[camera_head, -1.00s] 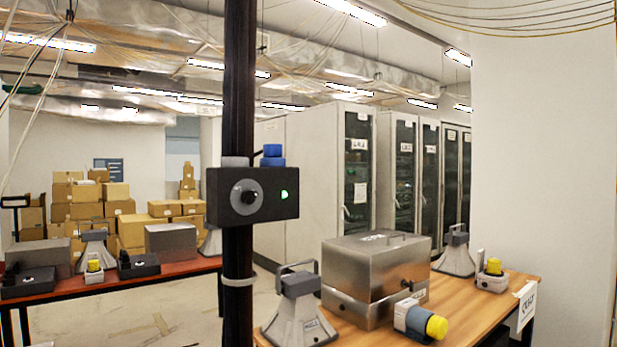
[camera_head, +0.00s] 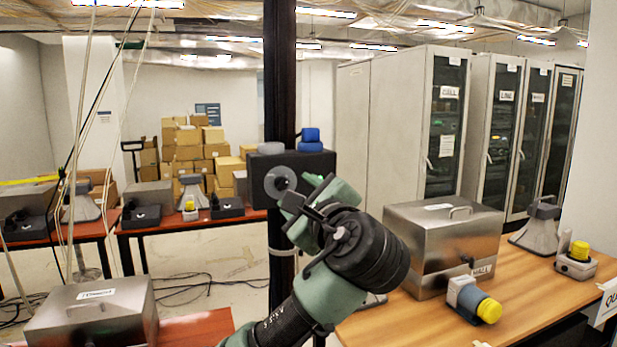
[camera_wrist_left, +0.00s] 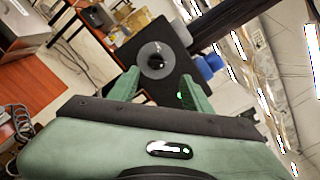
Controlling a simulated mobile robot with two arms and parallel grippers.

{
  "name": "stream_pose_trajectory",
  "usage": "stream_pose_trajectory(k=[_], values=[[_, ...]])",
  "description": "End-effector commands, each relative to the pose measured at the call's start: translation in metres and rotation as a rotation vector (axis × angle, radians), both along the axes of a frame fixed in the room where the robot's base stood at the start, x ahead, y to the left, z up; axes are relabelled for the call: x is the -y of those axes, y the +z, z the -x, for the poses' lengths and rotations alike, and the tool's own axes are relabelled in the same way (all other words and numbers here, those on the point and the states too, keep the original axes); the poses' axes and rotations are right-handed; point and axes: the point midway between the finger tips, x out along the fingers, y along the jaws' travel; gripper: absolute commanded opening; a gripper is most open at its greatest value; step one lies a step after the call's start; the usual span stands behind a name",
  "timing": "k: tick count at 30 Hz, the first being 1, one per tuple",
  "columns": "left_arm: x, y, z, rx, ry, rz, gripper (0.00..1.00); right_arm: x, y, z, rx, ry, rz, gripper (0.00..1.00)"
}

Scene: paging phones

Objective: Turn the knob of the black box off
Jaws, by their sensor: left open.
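The black box (camera_head: 318,162) is fixed to a dark upright pole, with a grey dial and black knob (camera_head: 281,182) on its front. My left gripper (camera_head: 306,192) is in front of the box, open, and covers its lower right front in the head view. In the left wrist view, the knob (camera_wrist_left: 156,61) sits a little beyond and between the open fingertips of the left gripper (camera_wrist_left: 160,76), apart from them as far as I can tell. A green light (camera_wrist_left: 183,97) glows on the box (camera_wrist_left: 130,48) beside one finger. My right gripper is out of view.
The dark pole (camera_head: 280,90) runs up behind the box. Blue and grey caps (camera_head: 311,137) stand on top of it. A wooden table (camera_head: 405,325) with a metal case (camera_head: 440,245) is at right. A red-topped table (camera_head: 190,328) with another metal case (camera_head: 92,310) is at lower left.

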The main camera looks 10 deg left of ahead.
Motion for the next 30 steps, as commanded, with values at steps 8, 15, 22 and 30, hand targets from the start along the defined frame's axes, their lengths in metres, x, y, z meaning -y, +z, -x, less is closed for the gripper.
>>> stream_pose_trajectory(k=[8,15,22,30], values=[[-0.027,0.002,-0.038,-0.006,0.005,-0.001,0.49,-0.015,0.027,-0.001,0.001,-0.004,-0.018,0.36],[-0.039,-0.001,-0.058,-0.004,0.001,0.002,0.49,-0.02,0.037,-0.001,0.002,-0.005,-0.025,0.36],[-0.041,-0.003,-0.061,-0.004,0.0,0.002,0.49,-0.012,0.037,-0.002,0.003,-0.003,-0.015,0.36],[-0.041,-0.003,-0.06,-0.004,0.0,0.002,0.0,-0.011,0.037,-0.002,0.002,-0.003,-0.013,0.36]])
